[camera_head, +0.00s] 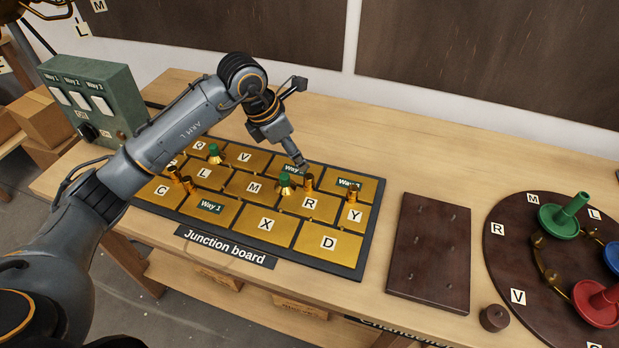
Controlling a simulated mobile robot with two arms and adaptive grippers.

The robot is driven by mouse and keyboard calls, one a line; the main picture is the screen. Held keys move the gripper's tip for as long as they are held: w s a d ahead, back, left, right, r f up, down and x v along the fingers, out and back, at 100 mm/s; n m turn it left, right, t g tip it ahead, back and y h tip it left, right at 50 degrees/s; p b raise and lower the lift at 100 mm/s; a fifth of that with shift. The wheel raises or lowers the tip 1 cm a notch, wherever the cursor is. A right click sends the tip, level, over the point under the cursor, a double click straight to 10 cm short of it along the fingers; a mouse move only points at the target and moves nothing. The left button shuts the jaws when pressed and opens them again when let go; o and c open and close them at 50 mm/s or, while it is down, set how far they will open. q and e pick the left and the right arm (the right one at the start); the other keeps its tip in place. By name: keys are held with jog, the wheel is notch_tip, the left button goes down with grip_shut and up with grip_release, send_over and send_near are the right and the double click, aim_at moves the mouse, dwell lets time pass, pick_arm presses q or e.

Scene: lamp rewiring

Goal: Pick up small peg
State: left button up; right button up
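The junction board (258,270) lies on the bench with gold lettered plates. Several small brass pegs stand on it: one (308,185) near plate R, one (353,193) above plate Y, and two (187,184) near plates C and L. Two green-topped pegs also stand there, one (285,181) near plate M and one (214,153) near plate Q. My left gripper (301,165) points down over the board, just above and behind the brass peg near R. Its fingers are too small to tell whether they are open or touch anything. My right gripper is out of view.
A dark board with small pins (430,250) lies right of the junction board. A round dark board (510,270) beyond it carries green, red and blue pieces. A green switch box (105,90) stands at the left. Bench behind the junction board is clear.

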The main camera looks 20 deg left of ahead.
aim_at(308, 176)
pick_arm(q)
jog(key=p+x, duration=0.1)
jog(key=x, duration=0.5)
jog(key=shift+d, duration=0.1)
jog(key=shift+w+f+p, duration=0.15)
jog(key=shift+f+p, duration=0.2)
jog(key=shift+p, duration=0.05)
jog(key=x, duration=0.1)
jog(key=p+x, duration=0.1)
jog(key=x, duration=0.1)
jog(key=shift+w+a+f+p, duration=0.1)
jog(key=shift+a+f+p, duration=0.2)
jog(key=shift+f+p, duration=0.05)
jog(key=shift+w+d+f, duration=0.15)
jog(key=shift+f, duration=0.4)
grip_shut()
